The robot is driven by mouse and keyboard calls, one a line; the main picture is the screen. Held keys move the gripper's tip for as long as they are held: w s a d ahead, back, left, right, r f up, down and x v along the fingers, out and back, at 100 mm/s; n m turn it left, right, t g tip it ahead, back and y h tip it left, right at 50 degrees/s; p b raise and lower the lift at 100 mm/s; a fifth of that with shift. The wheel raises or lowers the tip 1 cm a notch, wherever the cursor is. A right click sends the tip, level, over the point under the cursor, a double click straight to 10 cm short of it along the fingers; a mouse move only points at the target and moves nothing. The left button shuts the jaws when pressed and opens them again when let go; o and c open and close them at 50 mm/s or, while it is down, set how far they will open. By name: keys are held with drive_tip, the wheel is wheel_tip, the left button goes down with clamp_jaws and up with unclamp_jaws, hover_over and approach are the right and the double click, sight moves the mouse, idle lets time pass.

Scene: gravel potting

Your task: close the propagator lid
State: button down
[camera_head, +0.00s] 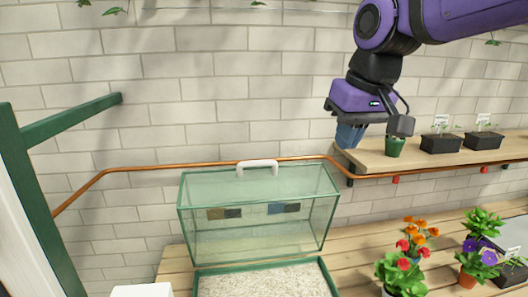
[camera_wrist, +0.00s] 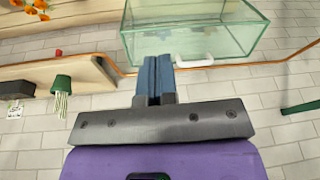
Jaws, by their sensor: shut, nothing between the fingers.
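The propagator lid (camera_head: 258,212) is a clear glass box with green edges and a white handle (camera_head: 257,164) on top. It stands raised behind the green-rimmed tray (camera_head: 322,268), which holds pale gravel. My gripper (camera_head: 347,138) is shut and empty, up and right of the lid, in front of the wall by the shelf. In the wrist view the blue fingers (camera_wrist: 153,72) are together. The lid (camera_wrist: 180,32) lies beyond them there, with its handle (camera_wrist: 194,61) just right of the fingertips. No contact shows.
A wooden shelf (camera_head: 425,157) at right holds a green pot (camera_head: 395,146) close to my gripper and black planters (camera_head: 440,144). A copper pipe (camera_head: 130,170) runs along the wall behind the lid. Flower pots (camera_head: 400,272) stand right of the tray. A green post stands at left.

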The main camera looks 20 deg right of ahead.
drive_tip(key=w+a+r+g, duration=0.1)
drive_tip(key=w+g, duration=0.1)
drive_tip(key=w, duration=0.6)
drive_tip(key=w+r+g, duration=0.2)
drive_tip(key=w, duration=0.6)
drive_tip(key=m+g, duration=0.2)
drive_tip(key=g, duration=0.1)
hover_over(264, 171)
wheel_tip(264, 171, down, 16)
